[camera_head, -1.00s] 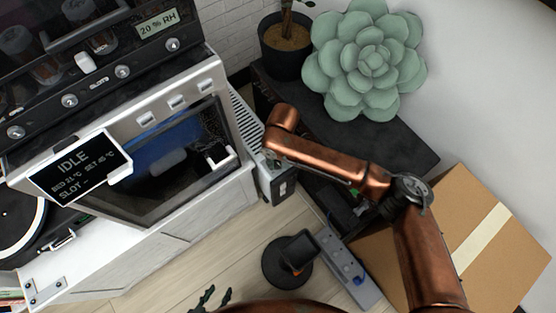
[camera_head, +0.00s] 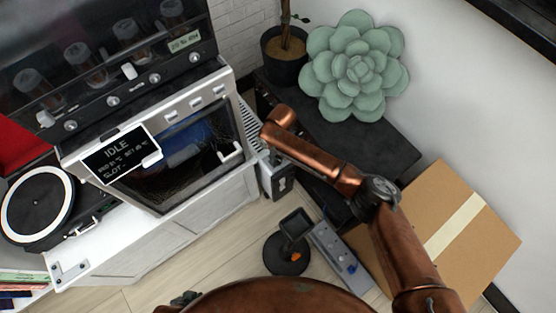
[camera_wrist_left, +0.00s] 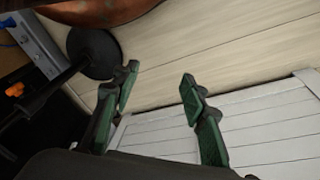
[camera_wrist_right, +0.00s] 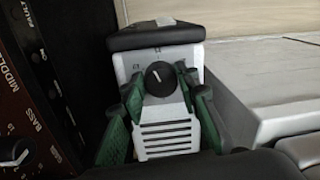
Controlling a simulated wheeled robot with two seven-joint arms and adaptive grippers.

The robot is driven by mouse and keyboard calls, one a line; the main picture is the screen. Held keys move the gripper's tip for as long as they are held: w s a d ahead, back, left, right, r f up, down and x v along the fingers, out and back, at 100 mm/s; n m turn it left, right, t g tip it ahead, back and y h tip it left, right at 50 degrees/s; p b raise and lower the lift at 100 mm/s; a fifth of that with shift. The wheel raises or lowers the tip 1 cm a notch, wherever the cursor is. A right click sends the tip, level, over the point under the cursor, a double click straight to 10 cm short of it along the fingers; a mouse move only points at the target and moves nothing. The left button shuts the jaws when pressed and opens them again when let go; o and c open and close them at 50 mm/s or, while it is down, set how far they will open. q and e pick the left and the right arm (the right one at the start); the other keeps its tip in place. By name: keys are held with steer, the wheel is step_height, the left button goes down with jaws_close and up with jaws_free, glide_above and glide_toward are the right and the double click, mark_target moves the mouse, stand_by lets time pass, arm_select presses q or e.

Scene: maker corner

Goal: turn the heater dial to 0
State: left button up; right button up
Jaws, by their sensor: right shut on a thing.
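The heater (camera_head: 283,183) is a small white box with a dark top, standing on the floor between the oven-like machine and the black bench. In the right wrist view the heater (camera_wrist_right: 165,130) shows its slotted front and its round black dial (camera_wrist_right: 158,83). The dial's white mark points up and slightly left; the small labels around it are not readable. My right gripper (camera_wrist_right: 159,86) has its green-padded fingers on either side of the dial, shut on it. My left gripper (camera_wrist_left: 158,88) is open and empty above the floor, away from the heater.
The machine (camera_head: 190,150) with an IDLE screen stands left of the heater. The black bench (camera_head: 385,150) carries a large succulent (camera_head: 355,68). A cardboard box (camera_head: 425,260), a power strip (camera_head: 335,250) and a round black stand (camera_head: 288,262) are on the floor nearby.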

steer(key=shift+r+n, duration=0.1)
steer(key=shift+n, duration=0.8)
steer(key=n, duration=0.3)
steer(key=shift+w+n+p, duration=0.1)
steer(key=shift+n+p, duration=0.2)
steer(key=shift+p, duration=0.05)
steer(key=n, duration=0.3)
steer(key=shift+n, duration=0.3)
steer(key=n, duration=0.4)
steer(key=shift+w+n+h, duration=0.1)
steer(key=shift+n+h, duration=0.2)
steer(key=shift+h, duration=0.1)
steer(key=n, duration=0.3)
steer(key=shift+a+n, duration=0.1)
steer(key=shift+n, duration=0.2)
steer(key=n+b, duration=0.1)
steer(key=n, duration=0.4)
steer(key=shift+w+a+n, duration=0.1)
steer(key=shift+n, duration=0.2)
steer(key=n, duration=0.6)
steer(key=shift+a, duration=0.15)
arm_select(q)
steer(key=shift+w+d+f, duration=0.25)
steer(key=shift+w+f, duration=0.1)
arm_select(e)
steer(key=shift+n+t, duration=0.3)
steer(key=shift+n, duration=1.2)
